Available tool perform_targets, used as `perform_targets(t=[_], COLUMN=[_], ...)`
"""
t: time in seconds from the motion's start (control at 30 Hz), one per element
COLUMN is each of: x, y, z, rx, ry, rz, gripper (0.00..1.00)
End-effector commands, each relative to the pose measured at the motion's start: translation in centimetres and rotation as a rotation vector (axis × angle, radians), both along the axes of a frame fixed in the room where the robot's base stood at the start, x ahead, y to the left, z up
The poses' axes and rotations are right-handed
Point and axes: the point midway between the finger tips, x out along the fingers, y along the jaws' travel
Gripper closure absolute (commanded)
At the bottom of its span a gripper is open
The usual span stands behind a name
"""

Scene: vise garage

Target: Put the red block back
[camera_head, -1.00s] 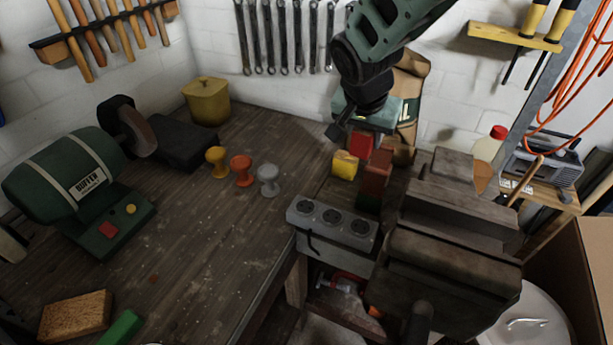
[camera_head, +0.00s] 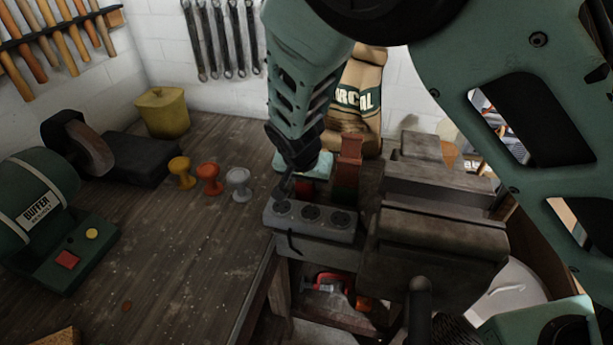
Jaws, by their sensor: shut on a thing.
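The red block (camera_head: 304,188) shows only as a small patch under the pale teal body of my gripper (camera_head: 297,187). My gripper is shut on it, behind the left part of a grey box with three round dark openings (camera_head: 308,231). The gripper and the box's back edge hide most of the block, and I cannot tell whether it touches anything below. To the right stands a brownish-red block (camera_head: 348,163) on a green block (camera_head: 343,195).
A large dark vise (camera_head: 437,225) stands close on the right. Yellow, orange and grey knobs (camera_head: 209,178) stand to the left, with a green buffer (camera_head: 40,208) further left. A paper bag (camera_head: 357,95) is behind.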

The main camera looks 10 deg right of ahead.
Motion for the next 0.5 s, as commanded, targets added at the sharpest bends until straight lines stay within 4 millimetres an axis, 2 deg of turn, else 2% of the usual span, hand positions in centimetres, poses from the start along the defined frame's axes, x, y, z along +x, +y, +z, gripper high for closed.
perform_targets(t=[0.3,0.33,0.37,0.4,0.5], x=[0.01,0.01,0.01,0.0,0.01], y=[0.04,0.04,0.04,0.04,0.04], z=[-0.33,-0.23,-0.21,-0.2,-0.2], rx=[0.001,0.001,0.001,0.001,0.001], ry=[0.0,0.0,0.0,0.0,0.0], rz=[0.0,0.0,0.0,0.0,0.0], gripper=[0.93,0.57,0.49,0.44,0.44])
